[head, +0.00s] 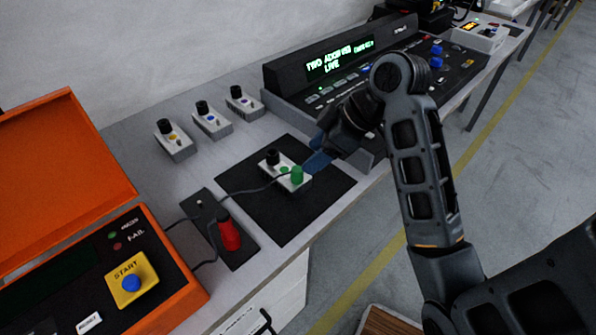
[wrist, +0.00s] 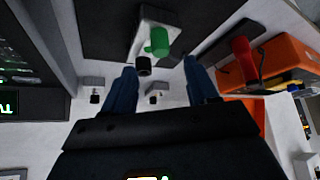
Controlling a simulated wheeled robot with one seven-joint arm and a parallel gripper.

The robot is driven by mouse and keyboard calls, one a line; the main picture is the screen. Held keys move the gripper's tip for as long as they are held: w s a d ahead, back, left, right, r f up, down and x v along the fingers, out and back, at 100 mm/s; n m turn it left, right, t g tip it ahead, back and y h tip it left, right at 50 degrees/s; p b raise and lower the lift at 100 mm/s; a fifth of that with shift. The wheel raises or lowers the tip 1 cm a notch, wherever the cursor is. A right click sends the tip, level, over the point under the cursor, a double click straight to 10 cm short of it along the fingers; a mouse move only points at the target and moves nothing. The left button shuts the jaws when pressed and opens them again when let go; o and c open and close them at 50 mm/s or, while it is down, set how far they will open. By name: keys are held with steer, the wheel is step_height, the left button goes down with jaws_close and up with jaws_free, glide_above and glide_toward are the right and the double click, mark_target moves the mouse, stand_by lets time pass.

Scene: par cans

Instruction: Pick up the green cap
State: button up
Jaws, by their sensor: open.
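The green cap (head: 297,175) is a small upright cylinder at the right end of a white block (head: 301,187) on a black mat. A black knob (head: 272,157) stands at the block's other end, with a green dot between them. My gripper (head: 318,160) is just right of and behind the cap in the head view, partly hidden by its own wrist. In the wrist view the green cap (wrist: 159,41) shows beyond the gap between the blue fingers of my gripper (wrist: 161,70). The fingers are apart, with nothing held between them.
Three similar white blocks with black knobs (head: 211,119) stand behind the mat (head: 250,206). A dark console (head: 338,62) with a green display stands behind right. A red handle (head: 229,235) and an open orange case (head: 170,268) are at the left. A cable runs to the block.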

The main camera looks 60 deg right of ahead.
mark_target(297, 169)
steer(key=shift+x, duration=0.8)
steer(key=shift+b+x, duration=0.65)
steer(key=shift+x, duration=2.35)
steer(key=shift+c, duration=0.4)
jaws_close()
steer(key=shift+r, duration=0.1)
